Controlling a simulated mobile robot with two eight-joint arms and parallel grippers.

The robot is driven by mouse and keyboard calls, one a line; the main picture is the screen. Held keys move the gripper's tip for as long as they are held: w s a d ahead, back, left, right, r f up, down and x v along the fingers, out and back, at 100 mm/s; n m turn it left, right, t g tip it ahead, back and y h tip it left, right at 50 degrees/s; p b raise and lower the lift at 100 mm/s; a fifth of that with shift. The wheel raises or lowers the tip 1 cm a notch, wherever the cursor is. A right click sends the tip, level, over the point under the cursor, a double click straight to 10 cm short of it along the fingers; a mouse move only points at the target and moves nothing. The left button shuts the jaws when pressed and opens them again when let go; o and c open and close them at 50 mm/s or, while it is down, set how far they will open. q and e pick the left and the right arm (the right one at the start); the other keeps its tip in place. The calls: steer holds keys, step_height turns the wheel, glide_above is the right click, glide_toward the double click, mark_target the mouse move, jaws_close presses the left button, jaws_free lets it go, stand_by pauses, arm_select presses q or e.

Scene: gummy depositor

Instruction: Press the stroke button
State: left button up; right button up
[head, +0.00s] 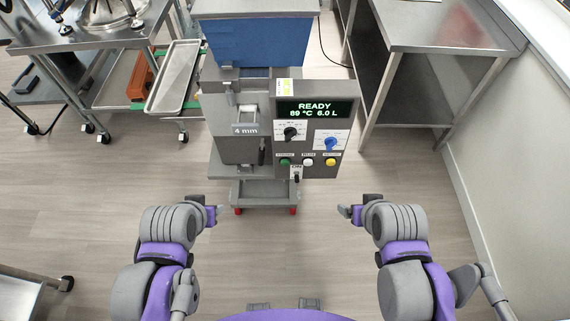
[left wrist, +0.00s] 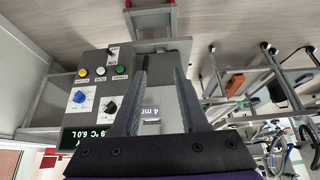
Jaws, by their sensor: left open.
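The depositor's control panel (head: 314,125) faces me in the head view. Its lower row holds a green button (head: 284,161), a white button (head: 308,161) and a yellow button (head: 330,162); the labels above them are too small to read surely. My left gripper (head: 215,210) is in front of the machine, below and left of the panel, touching nothing. The left wrist view is upside down and shows its open, empty fingers (left wrist: 160,73), with the green button (left wrist: 120,69) beside them. My right gripper (head: 347,211) is apart from the panel, lower right; its opening is unclear.
The display (head: 314,109) reads READY, 89 °C, 6.0 L. Black (head: 290,133) and blue (head: 330,143) knobs and an ON switch (head: 296,175) are near the buttons. A steel table (head: 440,28) stands right, a tray cart (head: 173,78) left. Floor before the machine is clear.

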arm_select(q)
steer(key=shift+w+d, duration=0.2)
steer(key=shift+w, duration=0.1)
arm_select(e)
steer(key=shift+w+d, duration=0.2)
steer(key=shift+w, duration=0.1)
